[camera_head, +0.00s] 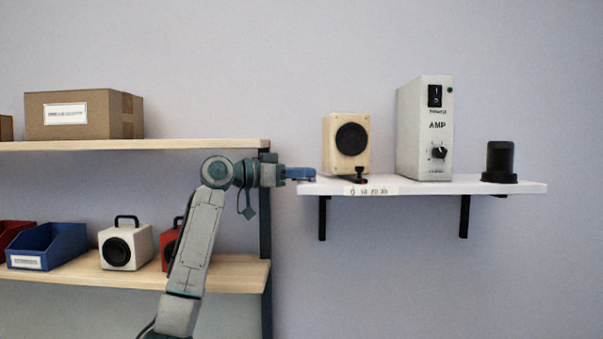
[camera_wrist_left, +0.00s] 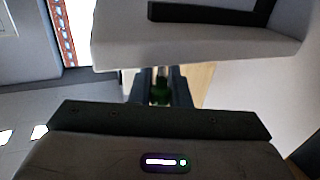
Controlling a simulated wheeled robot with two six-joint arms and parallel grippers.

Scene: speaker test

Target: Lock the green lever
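My left gripper (camera_head: 300,174) reaches in from the left to the left end of the white shelf (camera_head: 480,187), beside the cream speaker (camera_head: 332,150). In the left wrist view a small dark green piece (camera_wrist_left: 160,91), probably the green lever, shows between the two fingers of my left gripper (camera_wrist_left: 160,84). A gap shows between the fingers, but I cannot tell whether they press on the green piece. No green lever is clear in the head view. A small dark and red part (camera_head: 360,176) sits at the speaker's front foot. My right gripper is not in view.
A white amplifier (camera_head: 425,130) and a black cylinder (camera_head: 500,160) stand farther right on the shelf. A wooden rack at left holds a cardboard box (camera_head: 75,115), a blue bin (camera_head: 50,245) and a white speaker (camera_head: 126,246). The wall above the arm is clear.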

